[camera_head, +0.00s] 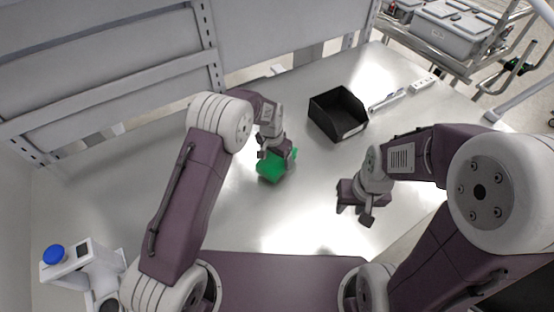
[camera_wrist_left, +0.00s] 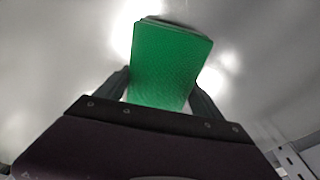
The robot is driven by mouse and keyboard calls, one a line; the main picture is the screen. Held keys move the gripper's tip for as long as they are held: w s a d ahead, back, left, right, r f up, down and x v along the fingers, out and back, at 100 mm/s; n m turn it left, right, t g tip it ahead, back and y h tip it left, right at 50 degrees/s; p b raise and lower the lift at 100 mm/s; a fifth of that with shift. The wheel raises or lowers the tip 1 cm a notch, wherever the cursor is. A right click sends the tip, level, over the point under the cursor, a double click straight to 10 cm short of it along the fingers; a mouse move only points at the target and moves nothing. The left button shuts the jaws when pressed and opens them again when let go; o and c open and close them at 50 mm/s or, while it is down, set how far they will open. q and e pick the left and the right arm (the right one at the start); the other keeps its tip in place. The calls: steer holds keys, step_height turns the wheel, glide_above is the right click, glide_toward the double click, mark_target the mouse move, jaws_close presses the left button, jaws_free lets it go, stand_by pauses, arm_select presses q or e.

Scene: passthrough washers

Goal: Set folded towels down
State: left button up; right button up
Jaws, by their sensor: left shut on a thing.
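A green folded towel (camera_head: 270,170) is at the middle of the metal table in the head view. My left gripper (camera_head: 276,152) is over it and shut on it. In the left wrist view the green towel (camera_wrist_left: 170,65) sits between the two dark fingers of my left gripper (camera_wrist_left: 163,92). Whether the towel touches the table cannot be told. My right gripper (camera_head: 356,204) hangs over the table at the right, with its fingers apart and nothing seen between them.
A black open bin (camera_head: 338,114) stands on the metal table (camera_head: 225,215) beyond the grippers. A white tool (camera_head: 386,101) and a power strip (camera_head: 421,85) lie right of it. A grey panelled wall (camera_head: 110,50) bounds the back. A cart with grey boxes (camera_head: 450,28) stands at top right.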

arm_select(q)
steer(key=shift+f, duration=0.7)
steer(key=shift+w+f, duration=0.3)
steer(key=shift+f, duration=0.05)
steer(key=shift+s, duration=0.15)
steer(key=shift+f, duration=0.15)
steer(key=o, duration=1.5)
steer(key=shift+c, duration=0.2)
